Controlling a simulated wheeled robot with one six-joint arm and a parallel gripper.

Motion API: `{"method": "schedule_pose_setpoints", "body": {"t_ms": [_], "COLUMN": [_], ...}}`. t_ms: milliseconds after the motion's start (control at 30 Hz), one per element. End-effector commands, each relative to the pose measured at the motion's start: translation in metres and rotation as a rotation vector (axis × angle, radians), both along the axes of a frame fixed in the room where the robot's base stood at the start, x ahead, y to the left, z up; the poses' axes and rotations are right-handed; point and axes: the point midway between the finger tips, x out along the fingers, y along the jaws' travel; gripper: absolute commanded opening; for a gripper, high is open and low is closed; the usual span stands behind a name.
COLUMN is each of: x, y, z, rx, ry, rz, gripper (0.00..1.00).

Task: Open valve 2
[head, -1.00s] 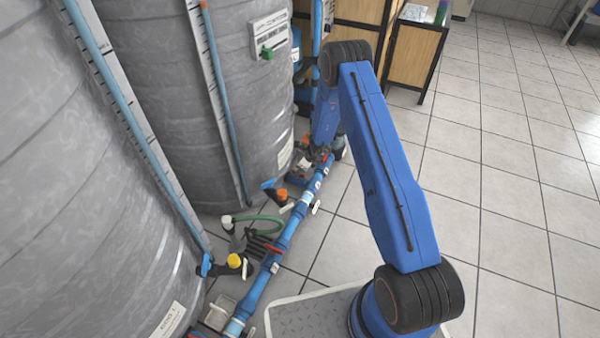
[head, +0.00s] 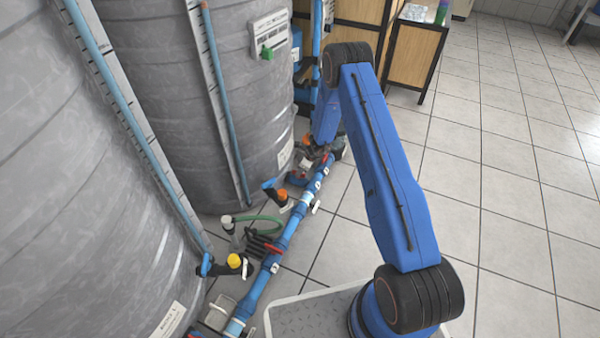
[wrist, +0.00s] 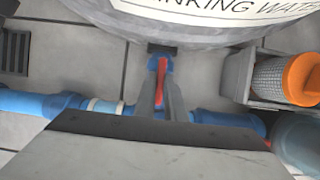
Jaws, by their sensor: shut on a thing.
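In the wrist view, the two grey fingers of my gripper (wrist: 160,103) are closed around a red valve handle (wrist: 161,75), which stands narrow between them. Blue valve fittings show at its far end, close to the base of a grey tank. The blue pipe (wrist: 35,103) runs crosswise beneath my gripper. In the head view, my gripper (head: 306,163) is low at the far part of the blue pipe, beside the second tank, and largely hidden by my arm. I see no valve number.
Two large grey tanks (head: 130,190) line the left side. A red handle (head: 273,248), a yellow cap (head: 234,260) and a green hose (head: 262,219) sit along the nearer pipe. Open tiled floor (head: 500,190) lies right.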

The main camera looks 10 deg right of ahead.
Motion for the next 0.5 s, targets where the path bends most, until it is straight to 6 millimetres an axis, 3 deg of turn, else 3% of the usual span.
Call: {"method": "schedule_pose_setpoints", "body": {"t_ms": [400, 433, 500], "x": [0.0003, 0.0003, 0.0002], "y": [0.0000, 0.0000, -0.0001], "z": [0.0004, 0.0004, 0.0004], "rx": [0.000, 0.000, 0.000], "ry": [0.000, 0.000, 0.000], "rz": [0.025, 0.025, 0.025], "gripper": [0.00, 0.17, 0.29]}}
